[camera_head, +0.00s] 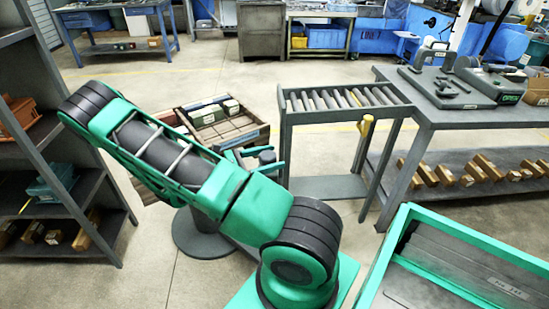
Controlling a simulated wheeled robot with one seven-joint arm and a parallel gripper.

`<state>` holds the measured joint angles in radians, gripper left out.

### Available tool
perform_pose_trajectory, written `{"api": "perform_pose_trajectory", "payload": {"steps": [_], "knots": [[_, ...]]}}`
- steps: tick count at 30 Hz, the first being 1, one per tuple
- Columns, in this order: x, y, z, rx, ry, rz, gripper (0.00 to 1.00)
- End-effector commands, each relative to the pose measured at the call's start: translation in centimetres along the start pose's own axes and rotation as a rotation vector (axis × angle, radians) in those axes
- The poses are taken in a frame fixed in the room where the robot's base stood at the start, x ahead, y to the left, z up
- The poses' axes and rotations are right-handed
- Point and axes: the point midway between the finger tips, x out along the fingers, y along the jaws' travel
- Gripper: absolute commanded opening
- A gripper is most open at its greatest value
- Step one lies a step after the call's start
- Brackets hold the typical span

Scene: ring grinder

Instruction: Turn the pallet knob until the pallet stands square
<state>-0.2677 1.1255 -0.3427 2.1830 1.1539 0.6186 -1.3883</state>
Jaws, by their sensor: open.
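The wooden pallet (226,131), a shallow divided tray with small boxes at its far end, stands left of centre on a round grey pedestal (188,243). My arm crosses in front and hides much of it. The pallet looks turned at an angle to the roller stand. My gripper (262,156) is at the pallet's near right side, its green fingers apart. A dark grey piece (267,157), possibly the knob, shows between or just behind the fingers. I cannot tell whether they touch it.
A roller stand (338,112) with a yellow-topped post (366,128) is right of the pallet. A grey workbench (470,116) stands at right, a green-rimmed bin (445,232) at the front right, and a shelf rack (62,150) at left. Open floor lies behind the pallet.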

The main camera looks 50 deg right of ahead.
Motion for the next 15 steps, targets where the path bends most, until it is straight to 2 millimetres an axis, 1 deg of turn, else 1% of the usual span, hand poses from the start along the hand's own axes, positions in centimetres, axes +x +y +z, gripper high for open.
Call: {"api": "perform_pose_trajectory", "payload": {"steps": [1, 3, 6, 10, 15], "knots": [[0.8, -0.1, 0.0, -0.001, -0.001, -0.003, 0.67], [1.6, 0.0, 0.0, 0.000, -0.001, -0.002, 0.67], [2.4, 0.0, 0.0, 0.000, 0.000, -0.001, 0.67], [3.0, 0.0, 0.0, 0.000, 0.000, -0.001, 0.67], [3.1, 0.0, 0.0, 0.000, 0.000, 0.000, 0.67]]}}
